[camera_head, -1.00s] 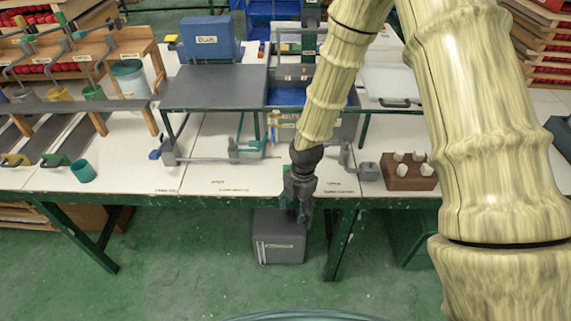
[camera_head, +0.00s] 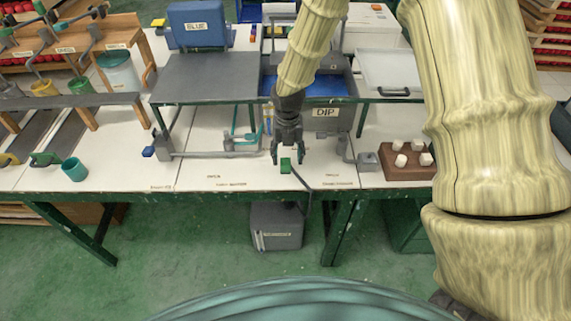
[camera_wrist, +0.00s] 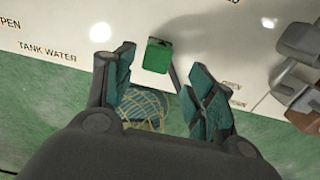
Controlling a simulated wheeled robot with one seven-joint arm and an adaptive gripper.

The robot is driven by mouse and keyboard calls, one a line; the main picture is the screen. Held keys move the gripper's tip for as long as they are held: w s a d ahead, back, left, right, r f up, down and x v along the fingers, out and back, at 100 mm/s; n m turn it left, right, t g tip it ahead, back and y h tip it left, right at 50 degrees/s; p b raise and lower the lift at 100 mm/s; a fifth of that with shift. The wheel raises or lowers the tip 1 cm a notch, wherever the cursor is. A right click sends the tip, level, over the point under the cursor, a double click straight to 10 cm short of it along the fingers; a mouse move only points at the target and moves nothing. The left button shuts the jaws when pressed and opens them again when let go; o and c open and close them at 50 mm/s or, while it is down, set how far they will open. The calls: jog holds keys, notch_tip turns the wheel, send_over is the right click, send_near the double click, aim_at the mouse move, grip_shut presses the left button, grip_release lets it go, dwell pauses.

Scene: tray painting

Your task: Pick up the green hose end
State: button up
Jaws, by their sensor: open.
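The green hose end (camera_head: 286,165) is a small green block at the front of the white table, with a dark hose running from it over the table's front edge. In the wrist view the green hose end (camera_wrist: 157,56) lies just beyond the fingertips, between their lines. My gripper (camera_head: 288,158) is open and empty, pointing down above the table right at the hose end. In the wrist view my gripper (camera_wrist: 157,66) shows two spread fingers with teal pads; neither seems to touch the hose end.
A blue-lined basin labelled DIP (camera_head: 326,112) stands behind. Grey pipe fittings (camera_head: 365,160) and a brown block with white knobs (camera_head: 408,160) are to the right. A teal cup (camera_head: 75,169) is at left. A grey box (camera_head: 276,226) stands on the floor below.

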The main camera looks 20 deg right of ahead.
aim_at(286, 161)
jog(key=shift+w+a+f+p, duration=0.15)
jog(key=shift+f+p, duration=0.25)
jog(key=shift+f, duration=0.65)
jog(key=shift+w+a+f+p, duration=0.1)
jog(key=shift+w+f+p, duration=0.25)
jog(key=shift+f, duration=0.65)
jog(key=shift+s+f, duration=0.1)
jog(key=shift+f, duration=0.75)
jog(key=c, duration=1)
